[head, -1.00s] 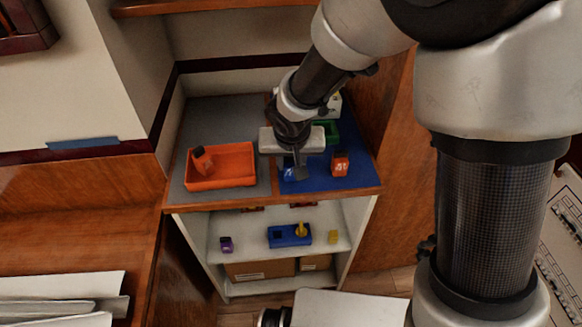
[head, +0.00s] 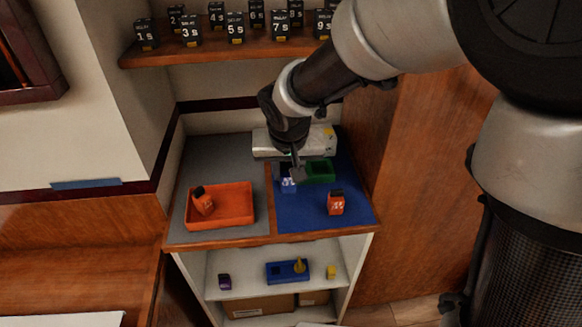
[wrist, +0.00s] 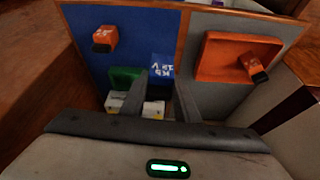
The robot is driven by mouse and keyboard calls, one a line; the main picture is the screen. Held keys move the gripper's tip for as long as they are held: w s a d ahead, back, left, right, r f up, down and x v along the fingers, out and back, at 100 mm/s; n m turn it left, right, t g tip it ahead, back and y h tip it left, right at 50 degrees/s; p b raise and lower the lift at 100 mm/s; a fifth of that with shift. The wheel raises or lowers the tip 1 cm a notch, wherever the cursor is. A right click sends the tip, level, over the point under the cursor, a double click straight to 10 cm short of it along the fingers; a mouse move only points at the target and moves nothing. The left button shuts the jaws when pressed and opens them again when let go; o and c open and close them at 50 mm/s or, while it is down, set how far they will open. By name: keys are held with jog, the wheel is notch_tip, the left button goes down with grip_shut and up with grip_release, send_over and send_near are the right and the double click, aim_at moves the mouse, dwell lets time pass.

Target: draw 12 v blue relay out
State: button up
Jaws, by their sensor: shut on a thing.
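The blue relay (head: 289,185) with white lettering is at the left part of the blue mat (head: 305,222), just in front of the green tray (head: 320,172). My gripper (head: 294,175) reaches down to it from behind and is shut on it. In the wrist view the blue relay (wrist: 162,68) shows between the two fingertips of my gripper (wrist: 162,84). I cannot tell whether the relay touches the mat or is raised from it.
An orange relay (head: 335,202) stands on the mat's right. An orange tray (head: 236,221) holding another orange relay (head: 203,202) lies on the grey left half. A white unit (head: 322,140) stands behind. Several black relays line the shelf (head: 215,50) above. A blue block (head: 287,271) sits below.

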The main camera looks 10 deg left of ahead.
aim_at(288, 165)
jog(key=shift+r+p, duration=1.45)
jog(key=shift+r, duration=0.8)
